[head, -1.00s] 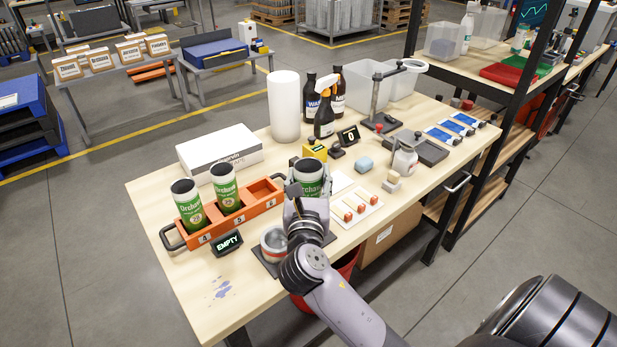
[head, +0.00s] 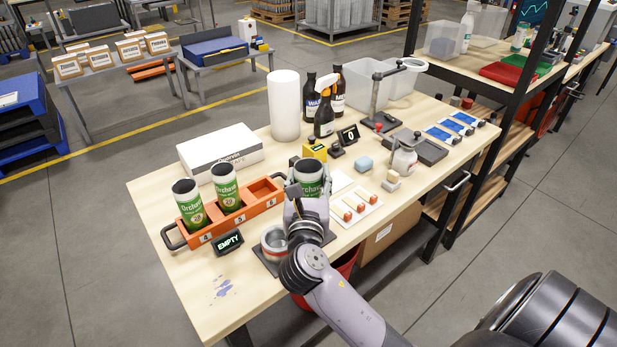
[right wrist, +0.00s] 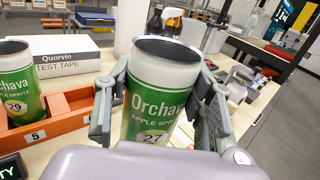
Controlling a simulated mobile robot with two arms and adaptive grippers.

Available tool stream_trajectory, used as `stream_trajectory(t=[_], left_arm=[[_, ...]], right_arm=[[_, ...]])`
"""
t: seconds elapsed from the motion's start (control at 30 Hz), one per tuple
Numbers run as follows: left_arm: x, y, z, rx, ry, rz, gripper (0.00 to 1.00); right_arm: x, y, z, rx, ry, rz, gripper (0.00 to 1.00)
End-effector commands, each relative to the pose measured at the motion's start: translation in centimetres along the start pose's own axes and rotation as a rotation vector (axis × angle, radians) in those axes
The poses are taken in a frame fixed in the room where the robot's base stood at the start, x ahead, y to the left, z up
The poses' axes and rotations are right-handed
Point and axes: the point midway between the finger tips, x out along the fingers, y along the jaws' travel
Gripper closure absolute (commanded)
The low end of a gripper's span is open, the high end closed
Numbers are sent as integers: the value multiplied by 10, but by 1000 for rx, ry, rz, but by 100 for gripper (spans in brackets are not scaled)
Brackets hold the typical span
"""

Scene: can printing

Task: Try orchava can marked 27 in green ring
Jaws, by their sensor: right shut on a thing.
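My right gripper (right wrist: 160,105) is shut on an Orchava can (right wrist: 158,85), green and white, open-topped, marked 27. In the head view this can (head: 309,174) stands nearly upright just right of the orange rack; its base is hidden by my gripper and arm. Two similar cans stand in the rack, one in slot 4 (head: 189,206) and one in slot 5 (head: 226,187); the latter reads 29 in the wrist view. A grey-and-red ring (head: 274,241) lies on a dark plate, partly behind my arm. I cannot make out a green ring. My left gripper is not in view.
The orange rack (head: 256,208) has slot 6 empty. A display reading EMPTY (head: 229,242) stands in front of it. A white box (head: 220,153), a white roll (head: 284,106) and bottles (head: 324,115) stand behind. A white card with red-tipped strips (head: 357,207) lies right of my gripper.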

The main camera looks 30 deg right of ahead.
Motion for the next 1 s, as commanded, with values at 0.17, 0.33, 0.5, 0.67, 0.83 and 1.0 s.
stream_trajectory(t=[0.17,0.33,0.5,0.67,0.83,1.0], left_arm=[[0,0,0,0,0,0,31],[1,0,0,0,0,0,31],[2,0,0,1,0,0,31],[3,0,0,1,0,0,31],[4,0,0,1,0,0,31],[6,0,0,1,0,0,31]], right_arm=[[0,0,0,0,0,0,61],[0,0,-1,0,0,0,61],[0,0,-4,-1,0,0,61],[0,0,-5,-1,0,0,61],[0,0,-7,0,0,0,61],[0,0,-10,0,0,0,61]])
